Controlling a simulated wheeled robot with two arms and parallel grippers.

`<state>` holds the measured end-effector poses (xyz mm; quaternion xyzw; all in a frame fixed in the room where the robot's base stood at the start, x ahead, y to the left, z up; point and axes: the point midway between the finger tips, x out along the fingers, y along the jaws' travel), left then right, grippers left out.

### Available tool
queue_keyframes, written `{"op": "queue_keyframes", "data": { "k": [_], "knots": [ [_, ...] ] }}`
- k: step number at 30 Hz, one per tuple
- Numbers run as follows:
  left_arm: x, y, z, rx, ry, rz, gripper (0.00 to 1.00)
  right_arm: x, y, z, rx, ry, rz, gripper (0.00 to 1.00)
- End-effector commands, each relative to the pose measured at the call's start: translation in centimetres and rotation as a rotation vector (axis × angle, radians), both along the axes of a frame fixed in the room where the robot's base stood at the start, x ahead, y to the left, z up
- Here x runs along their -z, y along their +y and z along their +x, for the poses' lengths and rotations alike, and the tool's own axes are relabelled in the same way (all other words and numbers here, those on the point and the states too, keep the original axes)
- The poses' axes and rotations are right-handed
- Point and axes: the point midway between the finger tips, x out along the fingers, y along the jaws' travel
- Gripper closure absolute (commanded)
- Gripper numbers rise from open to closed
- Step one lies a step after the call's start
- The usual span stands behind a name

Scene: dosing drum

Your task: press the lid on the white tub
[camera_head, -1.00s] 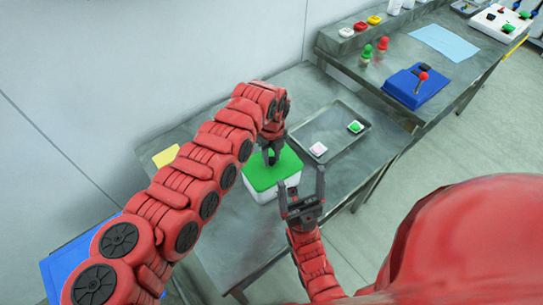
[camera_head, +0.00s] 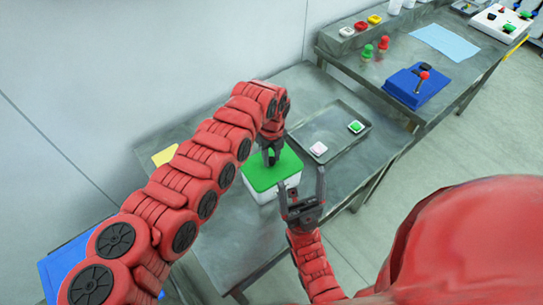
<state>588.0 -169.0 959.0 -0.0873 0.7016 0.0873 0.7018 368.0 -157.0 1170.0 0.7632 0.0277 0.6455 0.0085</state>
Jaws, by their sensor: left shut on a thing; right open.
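The white tub (camera_head: 291,183) stands on the steel table, partly behind my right gripper. The green lid (camera_head: 262,176) lies over its top; whether its rim is fully down all round cannot be told. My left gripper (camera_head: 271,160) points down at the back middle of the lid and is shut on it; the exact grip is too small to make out. My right gripper (camera_head: 302,182) is open and empty, with its fingers up, just in front of the tub's right side.
A grey tray (camera_head: 342,146) with a pale pink-white block (camera_head: 319,149) and a green-topped block (camera_head: 356,127) lies right of the tub. A yellow pad (camera_head: 165,155) lies at the left. A blue box with a red-knobbed lever (camera_head: 415,84) stands on the farther bench.

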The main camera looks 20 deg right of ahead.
Motion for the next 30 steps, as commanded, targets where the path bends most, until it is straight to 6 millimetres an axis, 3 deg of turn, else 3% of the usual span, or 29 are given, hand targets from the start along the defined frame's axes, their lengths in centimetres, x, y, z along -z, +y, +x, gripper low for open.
{"op": "queue_keyframes", "data": {
  "k": [27,28,30],
  "knots": [
    [0.05,-0.01,-0.01,0.000,0.000,0.000,1.00,0.78,0.00,0.00,0.000,0.000,0.000,0.14],
    [0.05,-0.01,-0.01,0.000,0.000,0.000,0.63,0.78,0.00,0.00,0.000,0.000,0.000,0.14],
    [0.05,-0.01,-0.01,0.000,0.000,0.000,0.50,0.79,0.00,0.00,0.000,0.000,0.000,0.14]
  ]
}}
